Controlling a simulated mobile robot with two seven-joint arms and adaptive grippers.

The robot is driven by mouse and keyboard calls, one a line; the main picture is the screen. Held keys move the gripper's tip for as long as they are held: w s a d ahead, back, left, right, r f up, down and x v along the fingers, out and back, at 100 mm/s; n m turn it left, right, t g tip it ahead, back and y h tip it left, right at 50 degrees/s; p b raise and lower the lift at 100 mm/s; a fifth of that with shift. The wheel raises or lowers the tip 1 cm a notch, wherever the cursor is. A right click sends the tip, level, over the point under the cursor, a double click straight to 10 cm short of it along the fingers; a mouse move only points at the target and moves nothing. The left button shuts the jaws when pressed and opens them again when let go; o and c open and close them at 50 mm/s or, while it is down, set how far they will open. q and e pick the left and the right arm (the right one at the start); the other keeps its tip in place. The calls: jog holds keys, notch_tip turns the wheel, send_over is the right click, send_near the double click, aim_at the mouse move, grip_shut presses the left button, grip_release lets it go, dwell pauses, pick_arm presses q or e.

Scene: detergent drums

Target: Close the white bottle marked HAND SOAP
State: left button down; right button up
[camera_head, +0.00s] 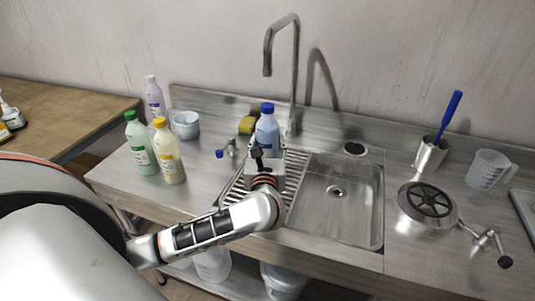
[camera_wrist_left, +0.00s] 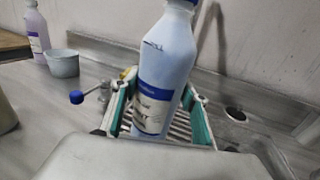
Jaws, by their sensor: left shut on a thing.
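A pale bluish-white bottle (camera_head: 267,132) with a blue cap (camera_head: 267,108) stands upright by the left side of the sink, below the tap. I cannot read its label in either view. My left gripper (camera_head: 265,165) is low on the near side of this bottle. In the left wrist view the same bottle (camera_wrist_left: 168,62) is between the teal-padded fingers of my left gripper (camera_wrist_left: 158,115), which is shut on it. Its cap is mostly cut off at the top there, so I cannot tell how tight it sits. My right gripper is not in view.
Green-capped (camera_head: 141,148), yellow-capped (camera_head: 168,158) and lilac (camera_head: 155,98) bottles and a bowl (camera_head: 186,125) stand left. A tall tap (camera_head: 296,70) rises behind the sink (camera_head: 350,205). A metal cup (camera_head: 430,155) and clear jug (camera_head: 488,168) are right.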

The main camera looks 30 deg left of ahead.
aim_at(268, 154)
pick_arm(q)
jog(key=shift+r, duration=0.15)
jog(key=shift+f, duration=1.9)
jog(key=shift+f+b, duration=0.4)
jog(key=shift+f, duration=0.05)
jog(key=shift+f, duration=0.1)
jog(key=c, duration=1.6)
grip_release()
jog(key=shift+f, duration=0.15)
jog(key=o, duration=0.4)
jog(key=shift+o, duration=0.2)
